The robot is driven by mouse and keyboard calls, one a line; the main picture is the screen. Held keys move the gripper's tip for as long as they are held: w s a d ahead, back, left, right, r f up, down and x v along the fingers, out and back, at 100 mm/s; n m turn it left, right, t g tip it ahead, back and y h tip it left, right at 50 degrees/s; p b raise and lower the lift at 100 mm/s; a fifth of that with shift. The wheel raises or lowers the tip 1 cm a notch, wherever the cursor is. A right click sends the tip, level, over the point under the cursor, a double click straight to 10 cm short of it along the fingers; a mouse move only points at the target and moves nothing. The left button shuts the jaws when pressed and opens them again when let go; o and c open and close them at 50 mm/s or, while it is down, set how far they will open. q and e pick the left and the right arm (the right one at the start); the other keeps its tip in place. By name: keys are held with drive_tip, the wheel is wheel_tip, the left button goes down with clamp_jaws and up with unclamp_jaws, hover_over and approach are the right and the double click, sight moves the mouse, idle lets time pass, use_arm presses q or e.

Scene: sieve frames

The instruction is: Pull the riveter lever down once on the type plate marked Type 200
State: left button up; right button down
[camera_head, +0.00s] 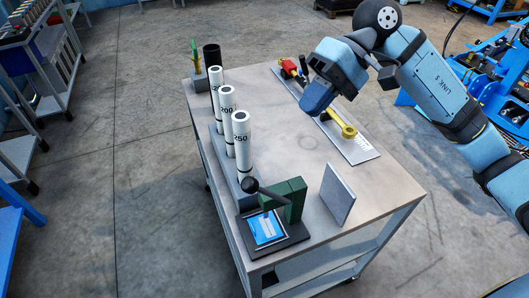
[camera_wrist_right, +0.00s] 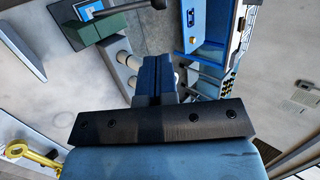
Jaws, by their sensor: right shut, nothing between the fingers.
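A green riveter (camera_head: 290,197) stands on a dark base at the table's near corner. Its lever ends in a black ball (camera_head: 249,185), which sticks out to the left at about the body's top height. A blue and white type plate (camera_head: 266,229) lies on the base; its marking is too small to read. The riveter (camera_wrist_right: 108,24) and the lever ball (camera_wrist_right: 158,4) also show at the top of the right wrist view. My right gripper (camera_head: 316,97) is shut and empty over the table's far right part, well away from the lever. My left gripper is out of view.
White tubes marked 250 (camera_head: 241,150) and 200 (camera_head: 228,115), and another behind, stand along the left edge. A grey upright panel (camera_head: 338,195) stands right of the riveter. A yellow wrench (camera_head: 346,128) lies on a tool board (camera_head: 356,149). The table's middle (camera_head: 295,145) is clear.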

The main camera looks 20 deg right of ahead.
drive_tip(key=p, duration=0.4)
approach(254, 179)
drive_tip(key=x, duration=0.7)
drive_tip(key=shift+a+f, duration=0.15)
drive_tip(key=shift+a, duration=0.05)
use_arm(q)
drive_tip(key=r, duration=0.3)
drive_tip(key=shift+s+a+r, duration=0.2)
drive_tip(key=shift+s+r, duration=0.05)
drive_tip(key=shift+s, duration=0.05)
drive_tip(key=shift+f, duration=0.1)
use_arm(e)
drive_tip(key=shift+f, duration=0.1)
